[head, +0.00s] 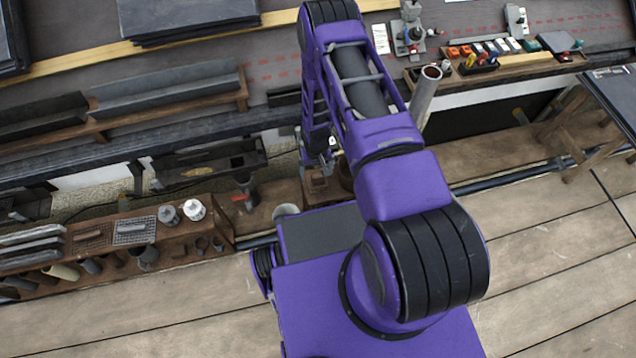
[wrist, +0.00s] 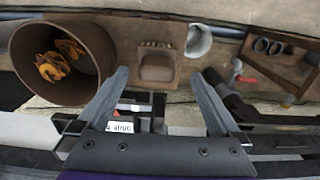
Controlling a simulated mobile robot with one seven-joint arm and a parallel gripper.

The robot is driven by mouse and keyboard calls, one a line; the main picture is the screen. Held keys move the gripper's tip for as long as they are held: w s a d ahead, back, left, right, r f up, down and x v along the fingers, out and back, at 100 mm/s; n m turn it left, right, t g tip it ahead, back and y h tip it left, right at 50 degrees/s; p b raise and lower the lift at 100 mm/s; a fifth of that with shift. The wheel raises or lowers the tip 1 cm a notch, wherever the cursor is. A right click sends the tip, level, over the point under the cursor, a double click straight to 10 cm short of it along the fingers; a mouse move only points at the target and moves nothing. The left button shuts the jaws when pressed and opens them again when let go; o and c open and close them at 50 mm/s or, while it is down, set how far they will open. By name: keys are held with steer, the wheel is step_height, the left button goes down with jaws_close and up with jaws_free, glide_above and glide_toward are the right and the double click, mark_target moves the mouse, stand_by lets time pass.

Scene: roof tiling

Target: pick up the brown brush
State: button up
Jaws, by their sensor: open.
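My gripper (wrist: 160,76) is open, with its two grey fingers apart and nothing between them. In the head view it is mostly hidden at the end of my purple arm, low by the bench front (head: 328,158). In the wrist view a brown block-shaped thing (wrist: 157,68) lies beyond and between the fingertips on a brown board, with a pale, bumpy strip behind it. It may be the brown brush, but I cannot tell for sure. Part of a brown boxy thing (head: 318,183) shows below the gripper in the head view.
A round brown bucket (wrist: 105,50) with orange-yellow contents stands left of the fingers. A grey cup (wrist: 198,40) and a red-handled tool (wrist: 246,79) are at right, near a wooden rack (wrist: 285,68). A dark rail crosses nearby. A wooden tool shelf (head: 150,215) stands left.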

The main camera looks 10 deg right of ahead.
mark_target(318, 179)
steer(key=f, duration=0.2)
steer(key=f+b, duration=0.1)
steer(key=f, duration=0.2)
steer(key=shift+d+f, duration=0.2)
steer(key=shift+f, duration=0.1)
steer(key=shift+c, duration=0.2)
steer(key=c, duration=1.2)
steer(key=shift+r, duration=0.15)
step_height(318, 179, up, 10)
steer(key=shift+f+p, duration=0.1)
steer(key=shift+p, duration=0.8)
